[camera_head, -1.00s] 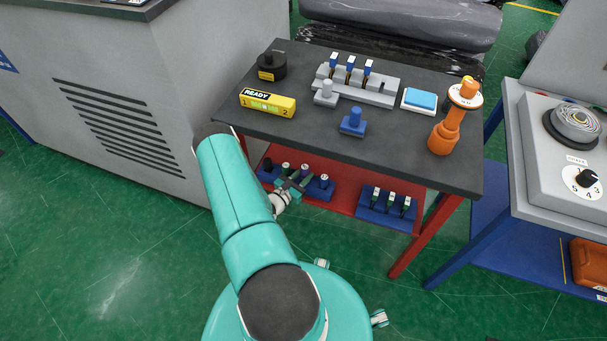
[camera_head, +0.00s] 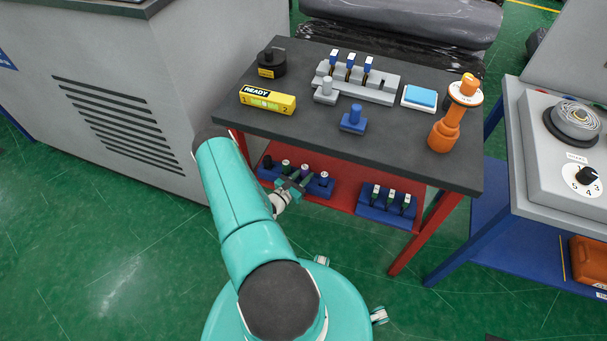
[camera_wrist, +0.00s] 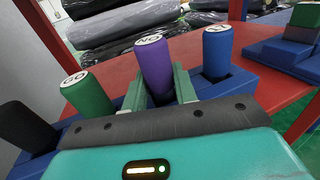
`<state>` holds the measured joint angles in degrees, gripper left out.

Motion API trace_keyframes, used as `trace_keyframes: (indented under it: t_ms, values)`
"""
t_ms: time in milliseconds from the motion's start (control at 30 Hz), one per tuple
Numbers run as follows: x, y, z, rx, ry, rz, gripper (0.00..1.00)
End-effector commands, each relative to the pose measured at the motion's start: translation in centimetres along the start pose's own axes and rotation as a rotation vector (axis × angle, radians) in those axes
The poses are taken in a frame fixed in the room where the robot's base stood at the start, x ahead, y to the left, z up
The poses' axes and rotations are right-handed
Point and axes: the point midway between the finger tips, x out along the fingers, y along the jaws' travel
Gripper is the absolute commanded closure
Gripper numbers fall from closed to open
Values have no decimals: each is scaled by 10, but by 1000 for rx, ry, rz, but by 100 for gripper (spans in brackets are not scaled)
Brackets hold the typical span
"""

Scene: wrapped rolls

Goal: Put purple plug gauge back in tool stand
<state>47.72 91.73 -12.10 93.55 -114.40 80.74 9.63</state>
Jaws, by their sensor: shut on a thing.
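The purple plug gauge (camera_wrist: 154,68), with a white "NO" label on top, stands nearly upright between the two fingers of my gripper (camera_wrist: 158,90) in the wrist view. My gripper is shut on it. The blue tool stand (camera_wrist: 238,80) is on the red lower shelf, with the purple gauge in line with its row. The gauge's lower end is hidden behind my gripper, so I cannot tell how deep it sits. In the head view my gripper (camera_head: 291,185) is at the stand's front (camera_head: 318,190).
A green gauge (camera_wrist: 86,95) stands left of the purple one, a blue gauge (camera_wrist: 216,52) right, and a dark one (camera_wrist: 25,125) far left. A second blue stand (camera_head: 385,212) is to the right on the red shelf (camera_head: 343,193). The dark tabletop (camera_head: 395,145) overhangs the shelf.

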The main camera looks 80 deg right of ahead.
Motion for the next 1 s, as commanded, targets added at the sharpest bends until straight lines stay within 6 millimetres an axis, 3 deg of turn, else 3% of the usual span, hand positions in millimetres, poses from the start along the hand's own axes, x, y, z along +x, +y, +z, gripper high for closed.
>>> trace_keyframes:
  t_ms: [567, 600, 700, 733, 1000]
  values:
    - [0, 0, -9, 1, -1, 1, 100]
    - [0, 0, -9, 1, -1, 1, 70]
    - [0, 0, -9, 1, -1, 1, 50]
    - [0, 0, -9, 1, -1, 1, 46]
    - [-1, 0, -9, 0, 0, 1, 46]
